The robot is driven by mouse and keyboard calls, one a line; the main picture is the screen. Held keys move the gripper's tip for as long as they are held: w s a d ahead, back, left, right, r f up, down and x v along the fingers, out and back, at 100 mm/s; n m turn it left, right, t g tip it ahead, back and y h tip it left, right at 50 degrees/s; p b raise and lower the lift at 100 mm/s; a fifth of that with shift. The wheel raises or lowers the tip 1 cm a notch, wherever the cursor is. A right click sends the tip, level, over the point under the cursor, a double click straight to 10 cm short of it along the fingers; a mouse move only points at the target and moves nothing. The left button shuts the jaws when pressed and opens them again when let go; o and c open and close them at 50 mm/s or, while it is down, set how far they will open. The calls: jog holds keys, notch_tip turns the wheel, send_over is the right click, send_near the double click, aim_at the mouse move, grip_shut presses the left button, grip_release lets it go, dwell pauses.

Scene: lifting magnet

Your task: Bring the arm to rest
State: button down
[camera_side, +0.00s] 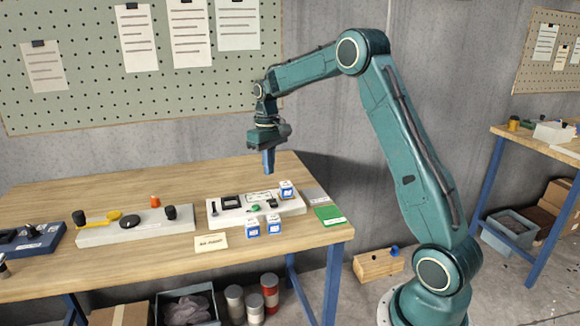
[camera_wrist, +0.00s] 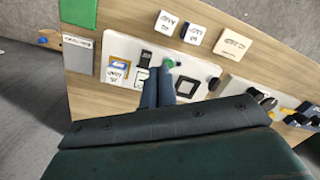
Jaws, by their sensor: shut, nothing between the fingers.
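My teal arm reaches in from the right in the side view, and my gripper (camera_side: 268,172) points down above the workbench (camera_side: 150,180). Its blue fingers are shut with nothing between them. They hang over a white panel (camera_side: 225,217) on the bench, apart from it. In the wrist view the shut fingers (camera_wrist: 158,75) appear over the same panel (camera_wrist: 205,68), in front of a green knob (camera_wrist: 168,64). One white-and-blue block (camera_side: 286,189) sits on the panel's right end. Two more blocks, a left one (camera_side: 252,228) and a right one (camera_side: 274,224), stand at its front edge.
A grey panel (camera_side: 140,228) with a yellow lever and black knobs lies to the left. A pegboard (camera_side: 90,70) hangs behind. The space around my gripper looks clear.

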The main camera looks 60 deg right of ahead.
jog(key=s+a+r+n+t, duration=0.1)
jog(key=s+a+r+t, duration=0.2)
jog(key=s+a+r, duration=0.95)
jog(key=s+a+f+t, duration=0.1)
jog(key=s+a, duration=0.2)
jog(key=s, duration=0.4)
jog(key=s+a+f+n+t, duration=0.1)
jog(key=s+a, duration=0.3)
jog(key=s, duration=0.4)
jog(key=shift+s+a+f+n+t+h, duration=0.15)
jog(key=shift+s+a+n+t+h, duration=0.15)
jog(key=shift+t, duration=0.2)
jog(key=shift+w, duration=0.2)
